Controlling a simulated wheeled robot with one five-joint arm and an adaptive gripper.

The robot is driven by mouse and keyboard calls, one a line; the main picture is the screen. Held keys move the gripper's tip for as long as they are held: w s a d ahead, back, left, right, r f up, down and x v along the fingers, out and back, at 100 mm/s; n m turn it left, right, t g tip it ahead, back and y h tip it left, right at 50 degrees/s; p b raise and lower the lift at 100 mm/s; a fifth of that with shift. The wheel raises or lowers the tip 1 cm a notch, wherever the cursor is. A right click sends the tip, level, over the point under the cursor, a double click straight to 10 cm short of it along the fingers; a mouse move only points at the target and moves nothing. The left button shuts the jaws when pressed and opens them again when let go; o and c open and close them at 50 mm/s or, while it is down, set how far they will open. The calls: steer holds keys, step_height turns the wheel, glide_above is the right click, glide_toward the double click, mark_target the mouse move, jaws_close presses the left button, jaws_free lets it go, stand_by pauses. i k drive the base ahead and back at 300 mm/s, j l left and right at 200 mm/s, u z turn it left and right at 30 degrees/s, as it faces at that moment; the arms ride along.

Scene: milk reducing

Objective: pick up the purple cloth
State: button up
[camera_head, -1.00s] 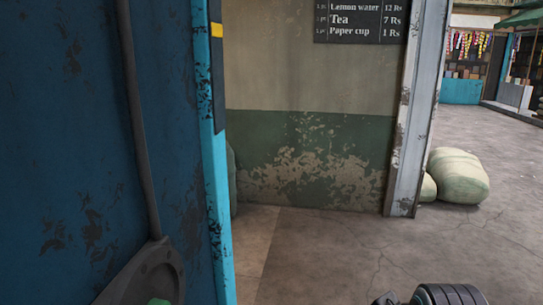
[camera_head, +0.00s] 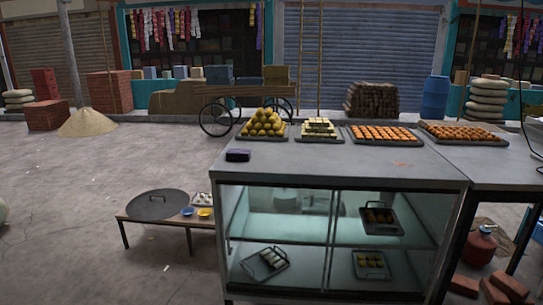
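A small dark purple folded thing (camera_head: 238,155), which looks like the purple cloth, lies on the grey top of the glass-fronted counter (camera_head: 330,165). It is near the counter's left front corner, in front of a tray of yellow balls. It is too small to make out its folds. My gripper is not in view.
Trays of sweets, with yellow balls (camera_head: 264,124) and orange pieces (camera_head: 384,135), line the counter's back edge. Bricks (camera_head: 500,290) and a red cylinder (camera_head: 480,245) are at right. The left floor is largely clear.

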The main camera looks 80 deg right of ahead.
mark_target(232, 154)
steer(key=z, duration=2.45)
